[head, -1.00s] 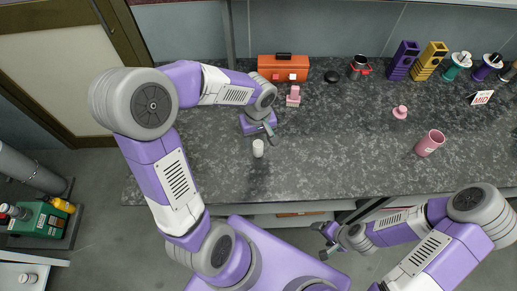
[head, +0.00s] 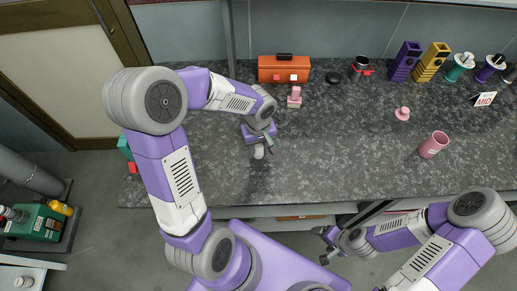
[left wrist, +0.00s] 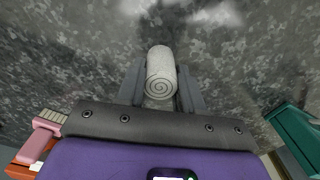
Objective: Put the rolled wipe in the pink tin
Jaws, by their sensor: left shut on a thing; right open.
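The pink tin (head: 433,145) is an open cup, tilted in the picture, at the right of the counter. My right gripper (head: 326,245) is open and empty, off the counter's front edge.
An orange toolbox (head: 284,69) and a pink brush-like thing (head: 294,98) are behind the left gripper. A pink knobbed piece (head: 402,113) lies near the tin. Purple (head: 404,60) and yellow (head: 432,62) holders stand at the back right. The middle counter is clear.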

